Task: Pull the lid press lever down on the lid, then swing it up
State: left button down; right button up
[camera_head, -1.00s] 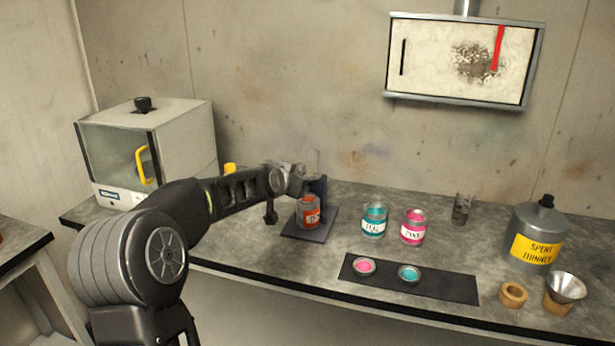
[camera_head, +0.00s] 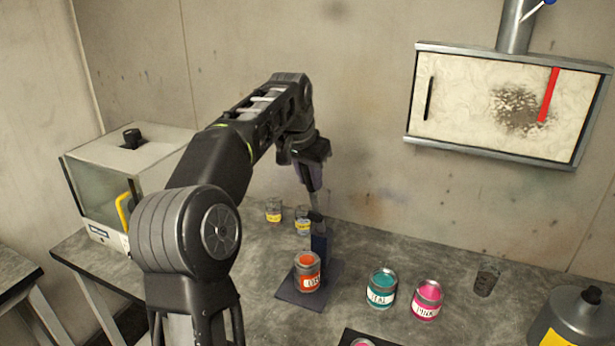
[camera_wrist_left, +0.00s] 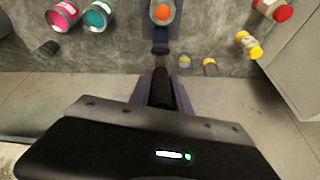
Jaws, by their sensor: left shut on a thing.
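The lid press stands on a dark base plate (camera_head: 327,290) with a dark blue post (camera_head: 320,246). Its lever (camera_head: 317,207) points up from the top of the post, away from the can. The orange can (camera_head: 307,272) stands upright on the plate in front of the post; its orange top with a silver rim shows in the left wrist view (camera_wrist_left: 163,13). My left gripper (camera_head: 311,187) is above the post, shut on the lever, whose dark bar (camera_wrist_left: 160,92) lies between the purple fingers in the left wrist view. My right gripper is out of view.
A teal can (camera_head: 381,288) and a pink can (camera_head: 427,300) stand right of the press.

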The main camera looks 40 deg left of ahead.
pick_arm(q)
jog(key=shift+w+a, duration=0.1)
jog(key=shift+w, duration=0.1)
jog(key=c, duration=1.2)
grip_release()
